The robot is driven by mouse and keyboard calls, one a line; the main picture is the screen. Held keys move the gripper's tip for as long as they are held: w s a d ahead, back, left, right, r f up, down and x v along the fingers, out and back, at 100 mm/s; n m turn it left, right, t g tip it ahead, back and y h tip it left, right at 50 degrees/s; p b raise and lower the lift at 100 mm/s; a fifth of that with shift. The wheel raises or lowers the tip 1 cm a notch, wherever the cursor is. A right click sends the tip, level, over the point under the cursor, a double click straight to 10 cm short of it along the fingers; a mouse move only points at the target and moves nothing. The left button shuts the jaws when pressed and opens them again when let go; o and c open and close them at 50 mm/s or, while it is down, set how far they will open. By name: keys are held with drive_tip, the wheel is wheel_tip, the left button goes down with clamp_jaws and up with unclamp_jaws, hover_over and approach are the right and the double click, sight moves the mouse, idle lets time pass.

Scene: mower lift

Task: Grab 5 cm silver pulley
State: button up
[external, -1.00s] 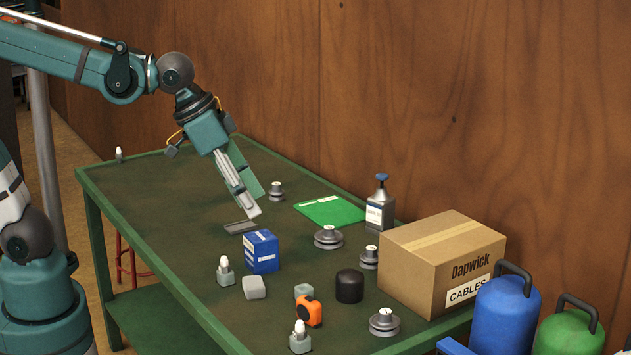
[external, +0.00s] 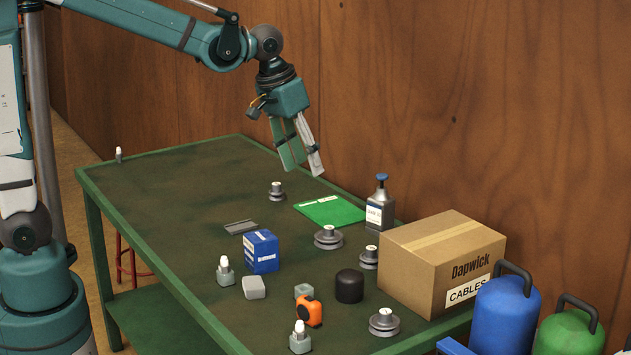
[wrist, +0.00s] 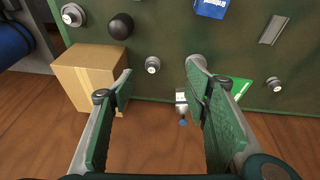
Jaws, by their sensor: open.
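Several silver pulleys stand on the green table; I cannot tell which is 5 cm. The widest-looking pulley (external: 328,237) is near the table's middle. A smaller pulley (external: 369,257) is beside the carton and shows between my fingers in the wrist view (wrist: 152,64). Another small pulley (external: 276,191) is farther back, at right in the wrist view (wrist: 274,84). A front pulley (external: 384,322) is at upper left in the wrist view (wrist: 73,15). My gripper (external: 304,168) is open and empty, above the table's back edge. Its right finger in the wrist view covers part of the table.
A cardboard carton (external: 435,262) and a grey bottle with a blue top (external: 380,208) stand near the wall. A green folder (external: 330,210), blue box (external: 262,252), black cylinder (external: 349,286) and orange tape measure (external: 309,311) lie around. The table's left half is mostly clear.

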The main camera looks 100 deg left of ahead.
drive_tip(key=s+a+f+n+g+p, duration=0.1)
drive_tip(key=a+f+n, duration=0.2)
drive_tip(key=a, duration=1.2)
drive_tip(key=n+g+h+p, duration=0.2)
drive_tip(key=n+p, duration=0.1)
drive_tip(key=n, duration=0.3)
hover_over(275, 183)
drive_tip(key=f, duration=1.6)
drive_tip(key=shift+w+d+f, duration=0.15)
drive_tip(key=shift+w+d, duration=0.2)
drive_tip(key=shift+s+a+f+n, duration=0.2)
drive_tip(key=shift+s+n, duration=0.1)
drive_tip(key=shift+f, duration=0.1)
drive_tip(key=shift+f, duration=1.2)
drive_tip(key=shift+f, duration=0.1)
